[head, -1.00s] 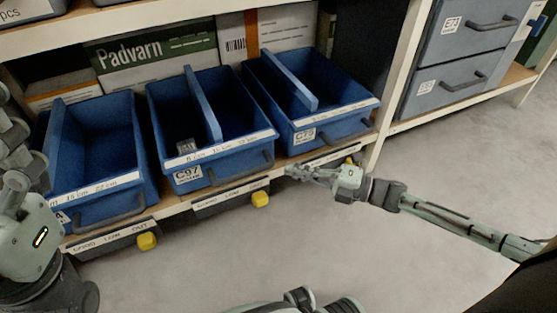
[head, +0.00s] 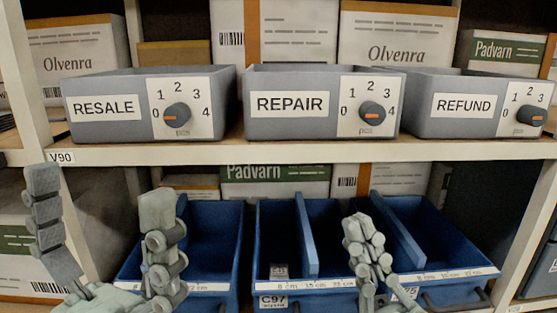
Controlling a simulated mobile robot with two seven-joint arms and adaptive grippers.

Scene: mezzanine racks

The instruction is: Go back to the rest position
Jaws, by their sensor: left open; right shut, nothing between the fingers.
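My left gripper (head: 98,190) is at the lower left of the head view, with its fingers spread wide and nothing between them. It is in front of the lower shelf and the left blue bin (head: 215,235). My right gripper (head: 366,235) is at the lower middle right, fingers together and empty. It points upward in front of the blue bins and overlaps the middle bin, labelled C97 (head: 272,302), and the right bin (head: 450,255). I cannot tell how far each gripper is from the bins. Most of both arms is below the picture.
Grey bins labelled RESALE (head: 85,88), REPAIR (head: 262,75) and REFUND (head: 425,130), each with a dial, stand on the upper shelf (head: 235,152). Cartons (head: 400,40) stand behind them. A small grey item (head: 279,270) lies in the C97 bin. A rack post (head: 530,230) is at right.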

